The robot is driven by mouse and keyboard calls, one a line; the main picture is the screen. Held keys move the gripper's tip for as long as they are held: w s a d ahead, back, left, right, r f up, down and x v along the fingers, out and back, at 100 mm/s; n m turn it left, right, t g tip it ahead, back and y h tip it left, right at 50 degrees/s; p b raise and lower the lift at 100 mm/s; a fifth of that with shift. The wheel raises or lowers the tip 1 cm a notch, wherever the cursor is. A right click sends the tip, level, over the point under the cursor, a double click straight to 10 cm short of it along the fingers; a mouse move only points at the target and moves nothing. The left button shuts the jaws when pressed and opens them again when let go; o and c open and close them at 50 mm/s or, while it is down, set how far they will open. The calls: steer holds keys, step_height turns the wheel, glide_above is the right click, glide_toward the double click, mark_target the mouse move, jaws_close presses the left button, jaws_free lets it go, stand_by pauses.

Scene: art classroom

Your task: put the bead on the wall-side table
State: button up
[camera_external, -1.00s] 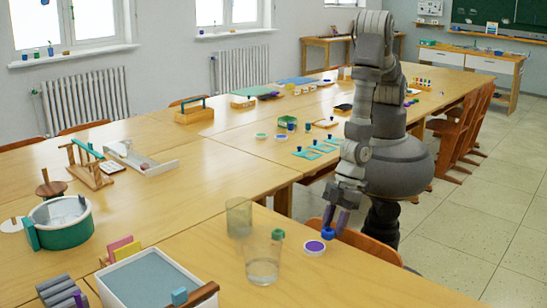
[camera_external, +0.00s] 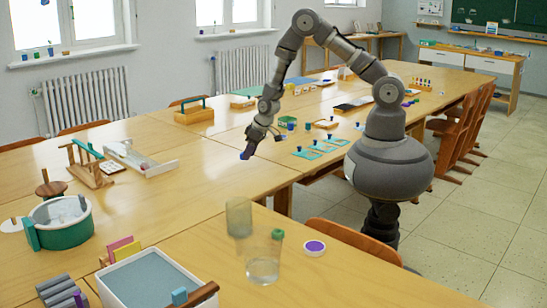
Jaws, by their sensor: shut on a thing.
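My gripper (camera_external: 247,150) is shut on the small blue bead (camera_external: 244,156), which is mostly hidden between the dark fingers. My arm reaches out to the left, and the gripper points down over the wall-side table (camera_external: 200,165), a light wood surface nearer the windows. The bead appears a little above the tabletop; the exact gap cannot be told.
The tabletop around the gripper is fairly clear. A white tray (camera_external: 148,160) and a wooden stand (camera_external: 92,168) lie to the left. Teal cards with pegs (camera_external: 308,153) are to the right. A clear glass (camera_external: 263,262) and a purple-topped disc (camera_external: 314,247) stand on the front table.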

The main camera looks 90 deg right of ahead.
steer(key=s+d, duration=0.1)
steer(key=d, duration=0.2)
steer(key=s+d+m, duration=0.1)
steer(key=d, duration=0.3)
steer(key=s+d+m, duration=0.1)
steer(key=s+d, duration=0.1)
steer(key=d, duration=0.2)
steer(key=shift+g+h, duration=0.3)
steer(key=shift+h, duration=0.1)
steer(key=s+d+m, duration=0.1)
steer(key=s+d, duration=0.1)
steer(key=d, duration=0.1)
steer(key=s+d+m, duration=0.1)
steer(key=s+d, duration=0.2)
steer(key=d, duration=0.1)
steer(key=s+d, duration=0.2)
steer(key=d, duration=0.2)
steer(key=shift+s+m+g+h, duration=0.3)
steer(key=shift+s+m+h, duration=0.05)
steer(key=shift+m+h, duration=0.05)
steer(key=shift+w, duration=0.1)
